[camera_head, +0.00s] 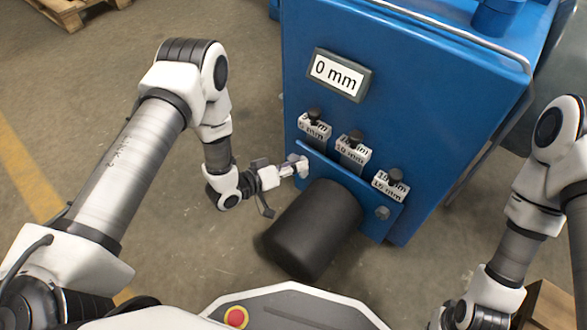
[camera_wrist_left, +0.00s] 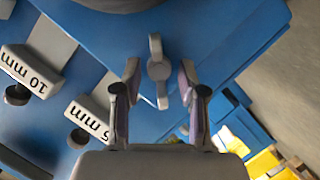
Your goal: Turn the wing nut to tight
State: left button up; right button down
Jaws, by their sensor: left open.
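The wing nut (camera_wrist_left: 158,68) is grey and sits on the blue plate (camera_wrist_left: 110,65) of the machine, seen in the left wrist view. Its wings run roughly up and down in that view. My left gripper (camera_wrist_left: 160,84) is open, with one fingertip on each side of the wing nut and a visible gap to each. In the head view my left gripper (camera_head: 291,168) is at the left end of the blue plate and mostly hides the nut there. My right arm is at the right edge of the head view; its gripper does not show.
A black cylinder (camera_head: 312,230) juts out just right of my left gripper. Gauge blocks marked 5 mm (camera_head: 315,130), 10 mm (camera_head: 352,155) and 15 mm (camera_head: 390,188), with black knobs, line the machine above the plate. The display (camera_head: 338,74) reads 0 mm.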

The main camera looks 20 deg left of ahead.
pick_arm(q)
grip_shut()
jog(key=shift+s+d+r+m+t+y+p, duration=0.15)
jog(key=shift+m+y+p, duration=0.85)
jog(key=shift+p, duration=1.1)
jog(key=shift+d+m+t+y+p, duration=0.1)
jog(key=shift+m+t+y+p, duration=0.35)
jog(key=shift+m+p, duration=1.3)
jog(key=shift+n+g+y+p, duration=0.25)
jog(key=shift+n+g+p, duration=0.05)
jog(key=shift+n, duration=0.05)
grip_release()
